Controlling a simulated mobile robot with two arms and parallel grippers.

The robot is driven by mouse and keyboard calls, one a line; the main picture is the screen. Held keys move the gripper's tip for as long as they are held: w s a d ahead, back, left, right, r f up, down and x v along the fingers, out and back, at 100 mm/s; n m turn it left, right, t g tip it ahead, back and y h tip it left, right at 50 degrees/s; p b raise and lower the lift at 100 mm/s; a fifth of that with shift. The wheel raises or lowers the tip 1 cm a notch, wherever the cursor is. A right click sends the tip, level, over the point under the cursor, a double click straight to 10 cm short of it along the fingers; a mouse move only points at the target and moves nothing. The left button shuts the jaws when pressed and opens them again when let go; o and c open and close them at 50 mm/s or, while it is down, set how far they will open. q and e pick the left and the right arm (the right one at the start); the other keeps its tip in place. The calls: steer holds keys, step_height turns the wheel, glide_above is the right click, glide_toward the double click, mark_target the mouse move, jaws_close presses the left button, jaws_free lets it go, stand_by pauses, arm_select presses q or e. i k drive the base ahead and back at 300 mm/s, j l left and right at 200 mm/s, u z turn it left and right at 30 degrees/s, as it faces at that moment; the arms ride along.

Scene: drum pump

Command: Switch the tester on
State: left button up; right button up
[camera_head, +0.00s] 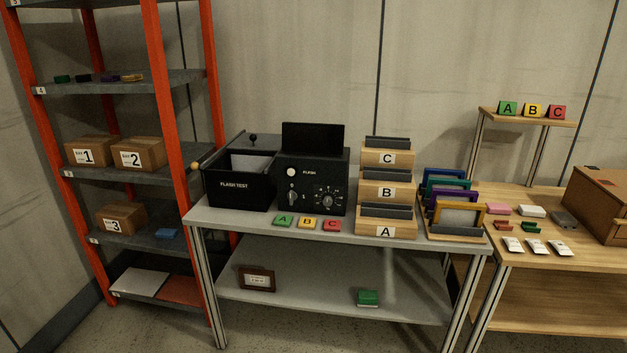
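The tester is a black box marked FLASH (312,185) on the grey table. Its front has a round white light or button at the upper left, a small switch (292,197) at the lower left and a round dial (328,198) at the right. A dark blank screen (313,138) stands on its top. A black bin marked FLASH TEST (235,187) stands beside it on the left, with a lever knob behind. The switch is too small to tell its position. Neither of my grippers is in view.
Green, yellow and red tags A, B, C lie at the front edge of the grey table (345,236). Wooden tiers (386,228) and coloured frames (455,215) stand right of the tester. An orange shelf rack (178,120) stands left. A wooden table (575,262) is at right.

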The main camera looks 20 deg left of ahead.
mark_target(292, 196)
steer(key=i+j, duration=0.75)
steer(key=j, duration=0.15)
